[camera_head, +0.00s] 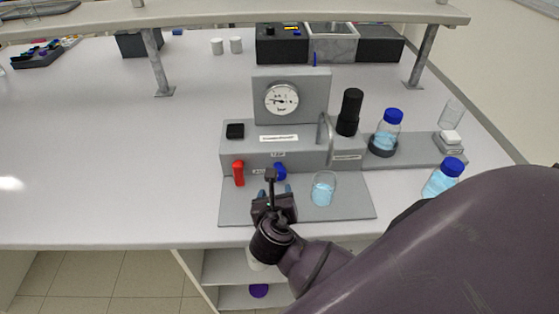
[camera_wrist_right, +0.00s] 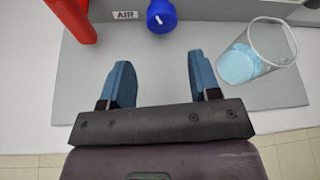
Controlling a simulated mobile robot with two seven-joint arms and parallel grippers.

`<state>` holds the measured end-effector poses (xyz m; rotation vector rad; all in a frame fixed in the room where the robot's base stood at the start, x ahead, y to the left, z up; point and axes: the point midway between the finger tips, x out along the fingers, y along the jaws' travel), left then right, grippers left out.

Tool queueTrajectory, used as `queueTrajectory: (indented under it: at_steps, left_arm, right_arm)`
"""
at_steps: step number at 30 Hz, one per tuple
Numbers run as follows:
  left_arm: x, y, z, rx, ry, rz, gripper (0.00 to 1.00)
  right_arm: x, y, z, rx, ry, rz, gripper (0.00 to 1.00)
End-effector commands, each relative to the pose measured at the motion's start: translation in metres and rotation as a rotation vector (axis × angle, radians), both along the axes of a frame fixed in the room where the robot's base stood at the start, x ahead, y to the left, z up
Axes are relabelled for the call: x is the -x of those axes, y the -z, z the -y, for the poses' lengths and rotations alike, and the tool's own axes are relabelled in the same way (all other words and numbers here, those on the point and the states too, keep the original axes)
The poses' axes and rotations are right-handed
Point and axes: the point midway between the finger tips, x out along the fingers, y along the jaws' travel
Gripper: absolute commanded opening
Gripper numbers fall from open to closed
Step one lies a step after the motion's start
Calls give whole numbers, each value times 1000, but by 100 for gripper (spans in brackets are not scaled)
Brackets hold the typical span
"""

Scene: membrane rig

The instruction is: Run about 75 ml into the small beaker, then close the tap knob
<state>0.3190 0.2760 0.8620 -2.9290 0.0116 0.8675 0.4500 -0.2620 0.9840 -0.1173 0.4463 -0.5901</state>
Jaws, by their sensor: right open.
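The small beaker (camera_head: 323,189) stands on the rig's grey base plate with light-blue liquid in it. It also shows in the right wrist view (camera_wrist_right: 262,50), upper right. My right gripper (camera_head: 275,191) is open and empty, in front of the blue knob and left of the beaker. Its two blue fingers (camera_wrist_right: 158,75) point towards the knob, apart from it. My left gripper is out of view.
A red handle (camera_head: 238,173) is left of the blue knob. A pressure gauge (camera_head: 281,100) sits above; a bent metal spout (camera_head: 326,128) stands behind the beaker. Blue-capped bottles (camera_head: 387,131) (camera_head: 443,178) stand to the right. The bench (camera_head: 110,170) is clear at left.

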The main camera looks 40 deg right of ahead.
Motion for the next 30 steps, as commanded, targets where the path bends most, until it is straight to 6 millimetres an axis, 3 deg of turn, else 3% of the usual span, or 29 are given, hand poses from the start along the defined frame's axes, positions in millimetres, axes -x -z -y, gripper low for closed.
queueTrajectory:
  at_steps: [8, 21, 30]
  left_arm:
    - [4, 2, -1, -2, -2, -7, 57]
    - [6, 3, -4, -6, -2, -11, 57]
    - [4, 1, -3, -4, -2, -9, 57]
  right_arm:
    - [-6, 3, 6, 31, -4, -19, 57]
    - [-58, 29, 46, 29, -2, -19, 57]
    - [-77, 39, 61, 27, -3, -18, 57]
